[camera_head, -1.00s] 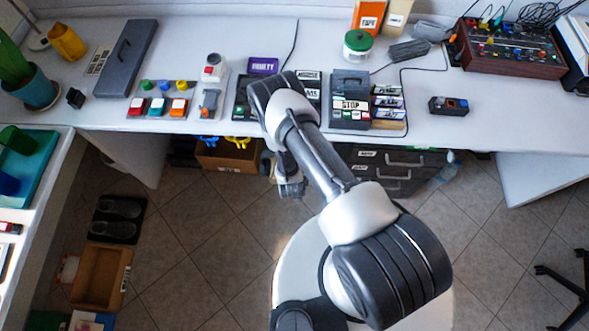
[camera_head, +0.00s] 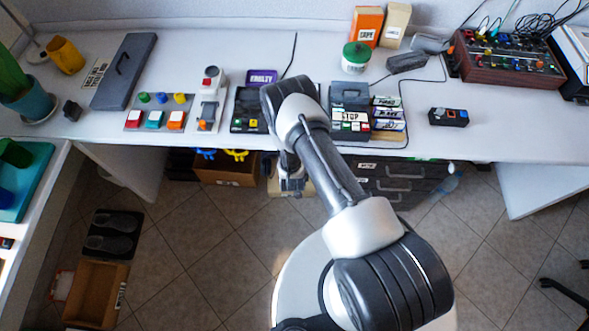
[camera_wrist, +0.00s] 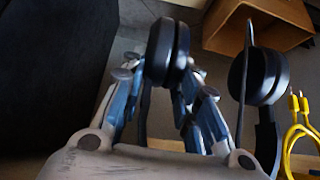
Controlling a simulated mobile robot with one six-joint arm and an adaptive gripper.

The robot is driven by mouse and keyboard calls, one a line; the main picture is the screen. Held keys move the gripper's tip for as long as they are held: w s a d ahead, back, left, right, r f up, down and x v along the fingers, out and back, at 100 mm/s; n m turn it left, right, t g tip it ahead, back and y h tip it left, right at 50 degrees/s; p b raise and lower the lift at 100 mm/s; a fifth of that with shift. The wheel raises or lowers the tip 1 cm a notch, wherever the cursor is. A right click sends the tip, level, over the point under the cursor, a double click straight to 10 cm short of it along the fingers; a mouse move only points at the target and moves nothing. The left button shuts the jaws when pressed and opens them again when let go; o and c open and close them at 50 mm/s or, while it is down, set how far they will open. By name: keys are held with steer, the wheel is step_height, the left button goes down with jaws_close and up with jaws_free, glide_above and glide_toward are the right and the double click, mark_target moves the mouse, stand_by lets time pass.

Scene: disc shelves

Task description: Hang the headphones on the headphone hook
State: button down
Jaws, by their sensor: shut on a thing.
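Black headphones show in the wrist view, with one round ear cup (camera_wrist: 165,50) between my gripper's fingers and another ear cup (camera_wrist: 266,76) off to the right. Dark bands run down from both cups. The top of the headband is hidden or out of view. My gripper (camera_wrist: 160,82) is shut on the headphones. In the head view, my gripper (camera_head: 292,186) hangs below the front edge of the desk, and the headphones cannot be made out there. I cannot make out the headphone hook in either view.
A brown box (camera_head: 228,170) stands under the desk and shows in the wrist view (camera_wrist: 225,32). The desk (camera_head: 230,50) carries several devices. Drawers (camera_head: 395,171) stand right of my gripper.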

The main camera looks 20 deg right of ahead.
steer(key=shift+w+d, duration=0.25)
steer(key=shift+w, duration=0.55)
steer(key=shift+w+d+f+b, duration=0.2)
steer(key=shift+w+f+b, duration=0.3)
steer(key=shift+b, duration=0.6)
steer(key=shift+w+r, duration=0.1)
steer(key=shift+w, duration=0.05)
steer(key=c, duration=1.2)
jaws_free()
steer(key=shift+o, duration=0.2)
steer(key=shift+r, duration=0.1)
